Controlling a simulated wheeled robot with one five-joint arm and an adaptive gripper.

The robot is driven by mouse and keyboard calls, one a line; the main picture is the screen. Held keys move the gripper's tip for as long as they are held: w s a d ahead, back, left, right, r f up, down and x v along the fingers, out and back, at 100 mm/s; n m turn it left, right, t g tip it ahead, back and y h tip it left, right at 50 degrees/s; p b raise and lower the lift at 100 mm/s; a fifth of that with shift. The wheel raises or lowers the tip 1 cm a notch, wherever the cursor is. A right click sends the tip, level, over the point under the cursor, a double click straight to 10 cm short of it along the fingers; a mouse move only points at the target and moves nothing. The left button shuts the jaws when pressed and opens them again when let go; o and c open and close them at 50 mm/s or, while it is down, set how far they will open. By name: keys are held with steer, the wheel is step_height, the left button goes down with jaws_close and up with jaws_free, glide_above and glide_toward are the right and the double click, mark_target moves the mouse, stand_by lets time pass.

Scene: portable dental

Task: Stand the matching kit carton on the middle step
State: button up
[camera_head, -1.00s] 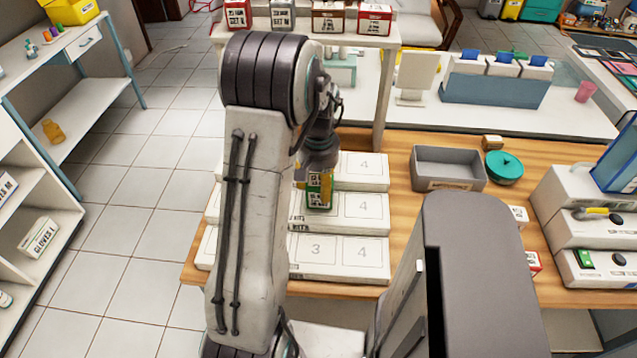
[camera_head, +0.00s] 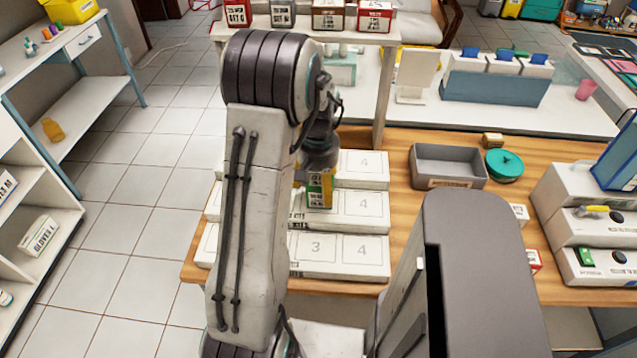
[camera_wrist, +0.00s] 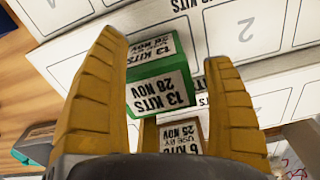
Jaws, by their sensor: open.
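A green and white carton (camera_head: 319,195) reading "13 KITS 28 NOV" stands on the middle step (camera_head: 365,208) of the white three-step rack, just left of the panel marked 4. My gripper (camera_wrist: 166,50) is open, its two yellow fingers on either side of this carton (camera_wrist: 160,90) in the wrist view, with a visible gap on the right. A brown carton (camera_wrist: 192,138) reading "6 KITS USE BY 25 NOV" shows lower between the fingers, partly hidden by the gripper's body. My arm covers the left of the rack in the head view.
A grey bin (camera_head: 448,165) and a round teal container (camera_head: 503,165) stand on the wooden table right of the rack. White devices (camera_head: 590,235) stand farther right. Several boxes (camera_head: 330,15) line a raised shelf behind the rack. Bare wood shows between rack and bin.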

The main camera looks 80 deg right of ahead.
mark_target(319, 180)
steer(key=shift+r, duration=0.1)
step_height(319, 180, up, 10)
steer(key=shift+f, duration=0.25)
step_height(319, 180, up, 3)
steer(key=shift+w+f, duration=0.1)
steer(key=shift+f, duration=0.1)
steer(key=w+a+r+n+t+h, duration=0.15)
steer(key=w+a+n, duration=0.25)
steer(key=w+a, duration=0.55)
steer(key=w+a+r+n, duration=0.2)
steer(key=w+a+n, duration=0.2)
steer(key=w+a, duration=0.55)
steer(key=w+a+f+n+t+y, duration=0.1)
steer(key=a+n, duration=0.8)
steer(key=a, duration=1.2)
steer(key=shift+w+f+n+t, duration=0.35)
steer(key=shift+f+n+t, duration=0.05)
steer(key=shift+f+t, duration=0.25)
